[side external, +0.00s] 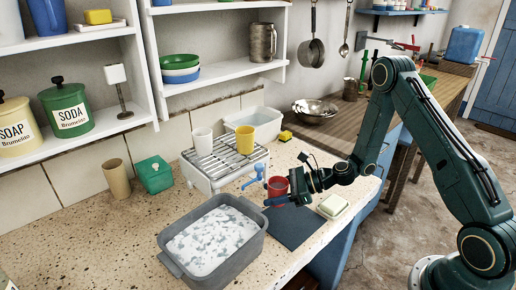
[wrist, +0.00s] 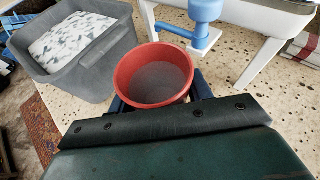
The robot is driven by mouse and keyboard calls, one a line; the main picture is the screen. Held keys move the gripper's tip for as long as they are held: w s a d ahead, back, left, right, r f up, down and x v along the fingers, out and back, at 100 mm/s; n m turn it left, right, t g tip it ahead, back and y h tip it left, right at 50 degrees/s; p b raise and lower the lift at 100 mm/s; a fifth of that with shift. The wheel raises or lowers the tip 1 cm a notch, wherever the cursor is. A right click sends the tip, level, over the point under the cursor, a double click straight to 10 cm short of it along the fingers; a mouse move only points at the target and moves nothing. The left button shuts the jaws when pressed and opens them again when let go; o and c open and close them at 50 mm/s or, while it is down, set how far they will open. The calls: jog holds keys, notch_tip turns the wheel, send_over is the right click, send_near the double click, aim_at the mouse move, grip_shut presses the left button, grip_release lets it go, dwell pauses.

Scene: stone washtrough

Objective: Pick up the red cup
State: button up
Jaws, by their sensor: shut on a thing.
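The red cup (side external: 278,184) stands upright in the side external view, at the left end of my arm, by the dark mat (side external: 292,226). In the wrist view the red cup (wrist: 152,70) is seen from above into its open mouth, and its inside looks empty and greyish. My gripper (side external: 277,198) is shut on the cup, with blue fingers on either side of it; the gripper's fingers (wrist: 160,98) also show in the wrist view. The cup's lower part is partly hidden. I cannot tell whether its base touches the surface.
A grey tub (side external: 172,264) holding a speckled cloth stands left of the cup. A blue tap (side external: 254,177) is close beside the cup. A white rack (side external: 212,180) with a white cup and a yellow cup (side external: 244,139) stands behind. A soap dish (side external: 333,206) lies to the right.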

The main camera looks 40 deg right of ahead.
notch_tip(320, 180, up, 15)
jog(key=shift+r, duration=0.15)
dwell(0.4)
jog(key=shift+a, duration=0.1)
dwell(0.5)
jog(key=a+f+n+g, duration=0.1)
jog(key=a, duration=0.1)
jog(key=w+a+f+n+g+y, duration=0.1)
jog(key=a, duration=0.2)
jog(key=a+f+n+g+y, duration=0.1)
jog(key=a+f, duration=0.1)
jog(key=a, duration=0.1)
jog(key=shift+w+a, duration=0.1)
jog(key=shift+w, duration=0.1)
jog(key=a+f+n+g+y, duration=0.1)
jog(key=a+f+n+g, duration=0.2)
jog(key=a, duration=0.5)
jog(key=shift+s+a+f+y, duration=0.25)
jog(key=shift+s+f+y, duration=0.15)
jog(key=shift+f, duration=0.35)
jog(key=shift+r+n+h, duration=0.1)
jog(key=shift+n+h, duration=0.5)
jog(key=shift+r+t, duration=0.1)
jog(key=shift+t, duration=0.2)
